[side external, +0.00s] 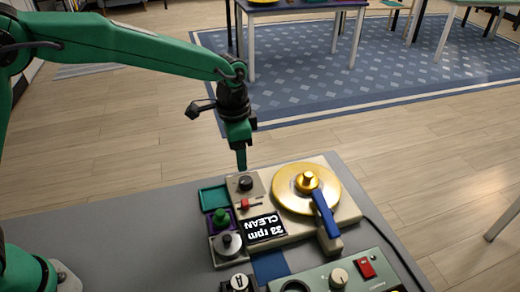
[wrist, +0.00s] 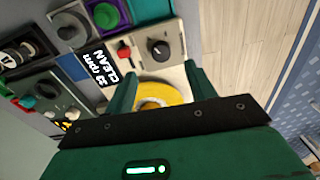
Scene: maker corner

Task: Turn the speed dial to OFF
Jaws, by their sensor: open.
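The speed dial (side external: 245,183) is a round black knob on the far left corner of a beige turntable (side external: 345,205). In the wrist view the dial (wrist: 160,49) shows clear of my fingers, with a small pale mark on its top. I cannot read an OFF label there. The turntable's display (side external: 266,228) reads "33 rpm" and "CLEAN". My gripper (side external: 241,167) points down just above the dial in the side view. In the wrist view my gripper (wrist: 163,74) has its two green fingers apart, with nothing between the tips; the dial lies beyond them.
A red slider (side external: 244,204) sits beside the dial. The gold platter (side external: 290,197) and blue tonearm (side external: 325,213) are to the right. A green panel (side external: 320,280) is in front.

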